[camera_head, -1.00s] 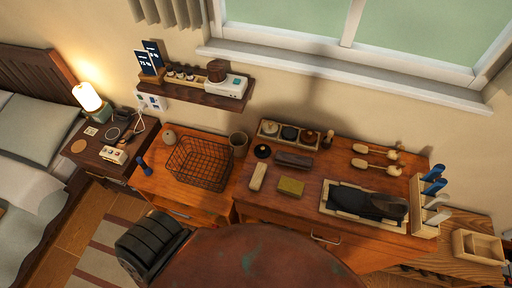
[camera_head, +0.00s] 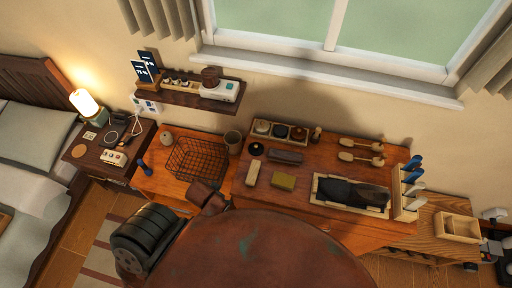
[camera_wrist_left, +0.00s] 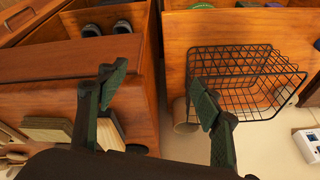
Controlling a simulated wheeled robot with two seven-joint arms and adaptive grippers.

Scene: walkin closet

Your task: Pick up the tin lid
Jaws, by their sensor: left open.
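A small round dark piece (camera_head: 256,149), which looks like the tin lid, lies on the wooden dresser top in front of the tin tray. I cannot tell whether it is a lid alone or a whole tin. My left gripper (camera_wrist_left: 157,78) is open and empty in the left wrist view, its two fingers well apart. It is above the gap between the dresser and the basket's table. I cannot make out the lid surely in that view. My right gripper is not in view.
The tray (camera_head: 282,142) of round tins stands behind the lid. A dark brush (camera_head: 286,156), a pale block (camera_head: 252,174) and an olive block (camera_head: 284,181) lie nearby. A wire basket (camera_head: 197,159) and a cup (camera_head: 233,141) stand to the left.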

